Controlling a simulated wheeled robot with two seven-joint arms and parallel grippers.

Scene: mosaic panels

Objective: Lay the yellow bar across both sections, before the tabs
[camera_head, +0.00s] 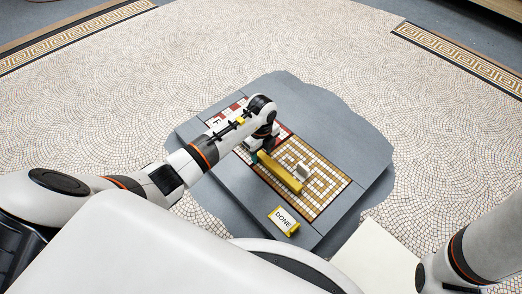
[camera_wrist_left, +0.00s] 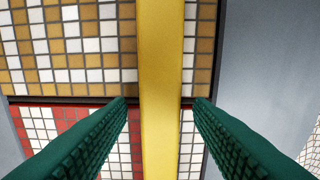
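The yellow bar (camera_head: 280,172) is long and straight, at the near side of the mosaic panels in the head view. In the left wrist view the bar (camera_wrist_left: 161,60) crosses the dark seam between the gold-and-white section (camera_wrist_left: 70,45) and the red-and-white section (camera_wrist_left: 70,118). My left gripper (camera_wrist_left: 160,104) has its green fingers on either side of the bar, with a gap showing on both sides. In the head view this gripper (camera_head: 262,150) is at the bar's far-left end, partly hidden by its wrist. A white tab (camera_head: 303,169) stands on the gold section beside the bar.
A yellow block with a DONE label (camera_head: 283,219) stands at the panel's near edge. A white label (camera_head: 216,122) lies on the red section, partly covered by my arm. Grey slab (camera_head: 345,140) surrounds the panels. My right arm shows at the lower right.

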